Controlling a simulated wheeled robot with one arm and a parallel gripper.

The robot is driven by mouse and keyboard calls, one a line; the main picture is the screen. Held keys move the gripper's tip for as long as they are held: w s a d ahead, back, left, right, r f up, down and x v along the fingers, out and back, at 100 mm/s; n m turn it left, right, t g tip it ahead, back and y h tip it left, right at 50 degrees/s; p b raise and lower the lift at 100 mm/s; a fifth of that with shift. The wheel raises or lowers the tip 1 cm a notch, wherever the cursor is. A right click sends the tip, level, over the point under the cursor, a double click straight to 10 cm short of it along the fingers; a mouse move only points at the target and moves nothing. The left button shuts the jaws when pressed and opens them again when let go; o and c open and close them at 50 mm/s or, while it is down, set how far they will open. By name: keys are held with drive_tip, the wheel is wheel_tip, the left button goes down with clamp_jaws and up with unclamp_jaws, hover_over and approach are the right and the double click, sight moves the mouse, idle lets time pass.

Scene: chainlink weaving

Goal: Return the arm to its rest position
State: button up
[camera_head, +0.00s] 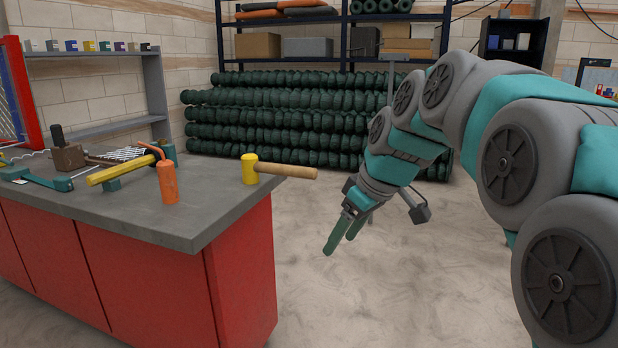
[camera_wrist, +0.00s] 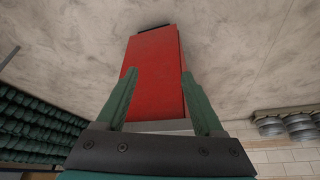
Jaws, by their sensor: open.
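My gripper (camera_head: 342,233) hangs over the open floor to the right of the workbench (camera_head: 225,212) in the head view, apart from the bench and pointing down. Its two green fingers are parted and nothing is between them. In the wrist view my gripper (camera_wrist: 158,100) also shows open, with a red cabinet-like thing (camera_wrist: 153,75) beyond the fingers. My arm bends in from the right side of the head view.
A mallet (camera_head: 250,168) lies on the bench with its handle past the right edge. An orange bottle-like thing (camera_head: 167,180) stands near it. Racked green rolls (camera_head: 270,120) line the back. Bare floor (camera_head: 400,290) lies below my gripper.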

drive_tip(key=s+d+f+m+g+h+p, duration=0.1)
drive_tip(key=s+d+f+m, duration=0.2)
drive_tip(key=s, duration=0.7)
drive_tip(key=s+d+f+m+g+h+p, duration=0.1)
drive_tip(key=s+d+f+m+g, duration=0.1)
drive_tip(key=s+f, duration=0.6)
drive_tip(key=s+d+f+m+g+h+p, duration=0.1)
drive_tip(key=s+d+f+m+g+h, duration=0.1)
drive_tip(key=s, duration=1.2)
wheel_tip(320, 180, down, 4)
drive_tip(key=shift+s+d+r+m, duration=0.25)
drive_tip(key=shift+d+m, duration=0.6)
drive_tip(key=shift+m, duration=0.35)
